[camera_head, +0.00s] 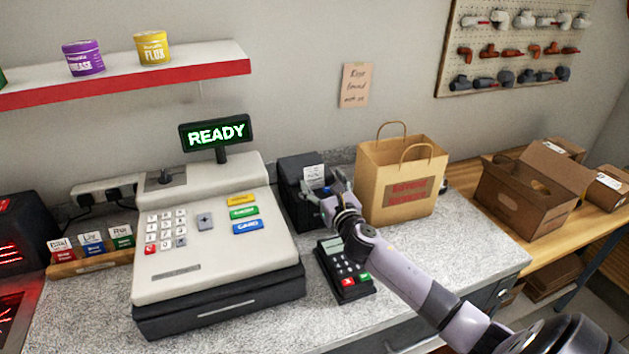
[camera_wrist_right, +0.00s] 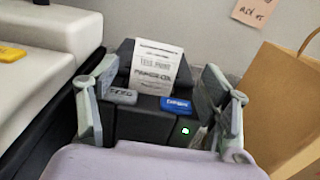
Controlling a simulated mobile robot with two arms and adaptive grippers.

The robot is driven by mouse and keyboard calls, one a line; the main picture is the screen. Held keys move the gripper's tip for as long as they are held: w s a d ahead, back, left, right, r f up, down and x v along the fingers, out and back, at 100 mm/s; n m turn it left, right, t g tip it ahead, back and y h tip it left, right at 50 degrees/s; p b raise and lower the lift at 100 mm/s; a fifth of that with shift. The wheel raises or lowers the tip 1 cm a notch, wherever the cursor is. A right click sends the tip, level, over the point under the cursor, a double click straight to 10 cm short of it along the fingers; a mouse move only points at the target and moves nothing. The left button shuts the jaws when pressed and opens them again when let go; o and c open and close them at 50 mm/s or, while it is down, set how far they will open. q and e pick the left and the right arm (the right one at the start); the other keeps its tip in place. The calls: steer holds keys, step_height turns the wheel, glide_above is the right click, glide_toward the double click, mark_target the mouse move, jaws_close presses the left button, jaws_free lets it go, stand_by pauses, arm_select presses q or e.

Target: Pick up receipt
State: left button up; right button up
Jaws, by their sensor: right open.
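The white printed receipt (camera_head: 314,173) sticks up out of the black receipt printer (camera_head: 293,179) on the counter. In the right wrist view the receipt (camera_wrist_right: 158,66) stands upright from the printer slot, between my gripper's fingers in the picture. My right gripper (camera_head: 328,194) is at the front right of the printer, partly covering it. In the right wrist view the right gripper (camera_wrist_right: 160,88) has its fingers spread wide on both sides of the receipt, with nothing between them touching. The receipt's lower end is hidden in the printer. My left gripper is not in view.
A cash register (camera_head: 215,250) stands left of the printer, and a card terminal (camera_head: 344,270) lies in front. A brown paper bag (camera_head: 398,190) stands close on the right. Cardboard boxes (camera_head: 530,188) sit on the wooden bench. A shelf (camera_head: 130,78) hangs above left.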

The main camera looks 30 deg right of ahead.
mark_target(314, 173)
steer(key=shift+w, duration=0.4)
steer(key=p+x, duration=0.1)
steer(key=x, duration=0.3)
steer(key=shift+a, duration=0.1)
steer(key=shift+w+f, duration=0.1)
steer(key=shift+w, duration=0.4)
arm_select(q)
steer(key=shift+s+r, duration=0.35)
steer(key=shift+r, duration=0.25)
arm_select(e)
steer(key=shift+c, duration=0.2)
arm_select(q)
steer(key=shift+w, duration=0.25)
arm_select(e)
steer(key=c, duration=0.7)
steer(key=shift+c, duration=0.2)
